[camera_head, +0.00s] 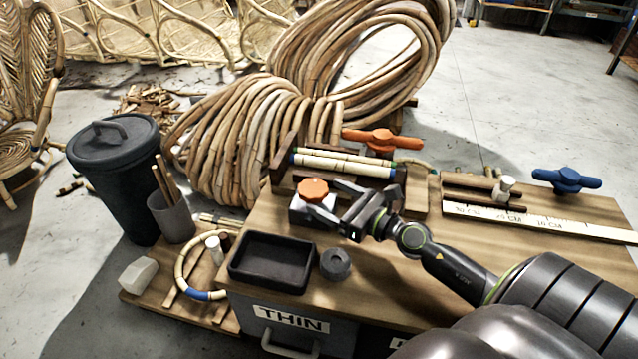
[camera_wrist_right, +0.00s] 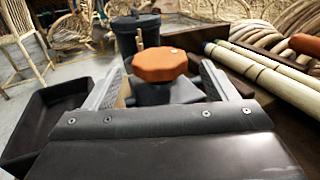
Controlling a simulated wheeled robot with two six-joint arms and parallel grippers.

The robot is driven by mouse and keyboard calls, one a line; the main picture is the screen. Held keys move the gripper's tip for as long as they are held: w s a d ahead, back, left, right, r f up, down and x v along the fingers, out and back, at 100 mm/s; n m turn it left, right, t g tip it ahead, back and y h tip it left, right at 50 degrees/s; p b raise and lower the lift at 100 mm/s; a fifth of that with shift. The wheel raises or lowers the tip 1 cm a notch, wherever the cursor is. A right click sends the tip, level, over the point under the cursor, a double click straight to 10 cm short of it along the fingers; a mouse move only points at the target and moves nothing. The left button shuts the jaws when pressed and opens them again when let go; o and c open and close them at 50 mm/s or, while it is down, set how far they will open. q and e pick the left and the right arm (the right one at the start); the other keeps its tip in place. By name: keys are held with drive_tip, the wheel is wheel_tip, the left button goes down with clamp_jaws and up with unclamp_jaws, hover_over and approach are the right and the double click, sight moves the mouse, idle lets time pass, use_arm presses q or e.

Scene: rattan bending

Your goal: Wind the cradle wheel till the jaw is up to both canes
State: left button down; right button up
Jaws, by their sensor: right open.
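In the right wrist view, the wheel (camera_wrist_right: 160,66) appears between the two open fingers, with a gap on each side. I cannot tell how deep it is between them. Two pale canes (camera_head: 342,163) with blue and green ends lie side by side in the dark wooden cradle (camera_head: 280,172) behind the wheel. They also show in the wrist view (camera_wrist_right: 265,75). Any gap between jaw and canes is unclear. My left gripper is not in view.
An orange handle (camera_head: 382,140) stands behind the canes. A blue handle (camera_head: 567,180) and a white ruler (camera_head: 540,220) are at right. A lidded bin (camera_head: 115,185) stands left.

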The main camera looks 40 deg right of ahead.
sight(325, 196)
drive_tip(key=shift+x, duration=1.8)
drive_tip(key=shift+p, duration=0.4)
drive_tip(key=c, duration=1)
